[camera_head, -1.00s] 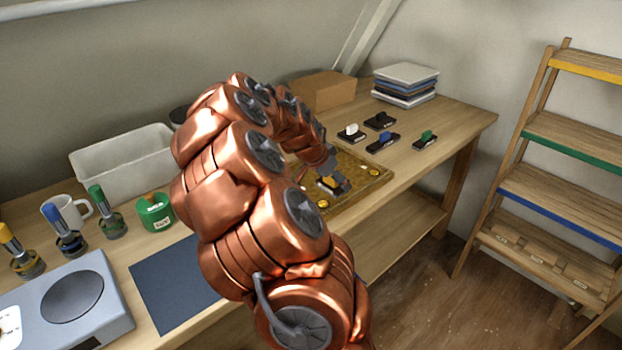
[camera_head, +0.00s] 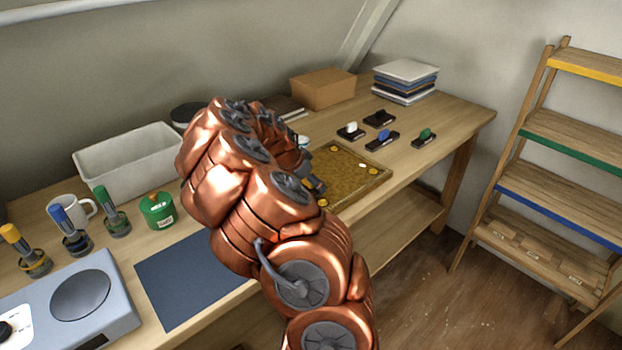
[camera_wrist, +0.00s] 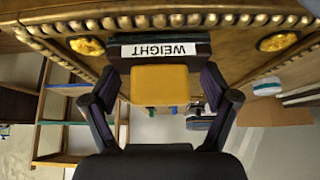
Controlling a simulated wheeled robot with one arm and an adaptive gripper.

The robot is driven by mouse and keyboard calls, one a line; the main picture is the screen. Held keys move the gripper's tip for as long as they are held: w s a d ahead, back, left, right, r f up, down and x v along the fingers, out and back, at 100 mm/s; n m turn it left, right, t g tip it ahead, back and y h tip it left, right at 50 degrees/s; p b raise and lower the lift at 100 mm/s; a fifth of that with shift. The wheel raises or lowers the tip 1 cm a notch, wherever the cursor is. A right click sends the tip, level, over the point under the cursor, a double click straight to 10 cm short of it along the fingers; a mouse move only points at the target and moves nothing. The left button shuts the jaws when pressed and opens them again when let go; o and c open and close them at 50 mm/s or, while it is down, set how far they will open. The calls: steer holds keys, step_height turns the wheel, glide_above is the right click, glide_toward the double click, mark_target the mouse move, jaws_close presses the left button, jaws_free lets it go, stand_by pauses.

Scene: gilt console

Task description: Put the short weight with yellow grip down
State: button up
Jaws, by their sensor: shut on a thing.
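The short weight with yellow grip (camera_wrist: 160,84) is between the two dark fingers of my gripper (camera_wrist: 160,92) in the wrist view. Its black base carries a white label reading WEIGHT, upside down in this view. The fingers are shut on the yellow grip. The base appears close to the beaded gilt edge of the tray; I cannot tell whether it touches. In the head view my gripper (camera_head: 314,184) is at the left side of the gilt tray (camera_head: 372,186), mostly behind my copper arm. The weight is hidden there.
Other weights with white (camera_head: 351,130), blue (camera_head: 384,137) and green (camera_head: 425,137) grips stand behind and right of the tray. A cardboard box (camera_head: 323,89) and stacked books (camera_head: 405,80) are at the back. A dark blue mat (camera_head: 185,285) and scale (camera_head: 75,300) lie left.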

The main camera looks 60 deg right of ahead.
steer(key=shift+f+b, duration=0.3)
steer(key=o, duration=1.1)
steer(key=shift+r, duration=0.1)
steer(key=shift+r+p, duration=0.25)
steer(key=shift+p, duration=0.05)
steer(key=b+v, duration=0.2)
steer(key=v, duration=1)
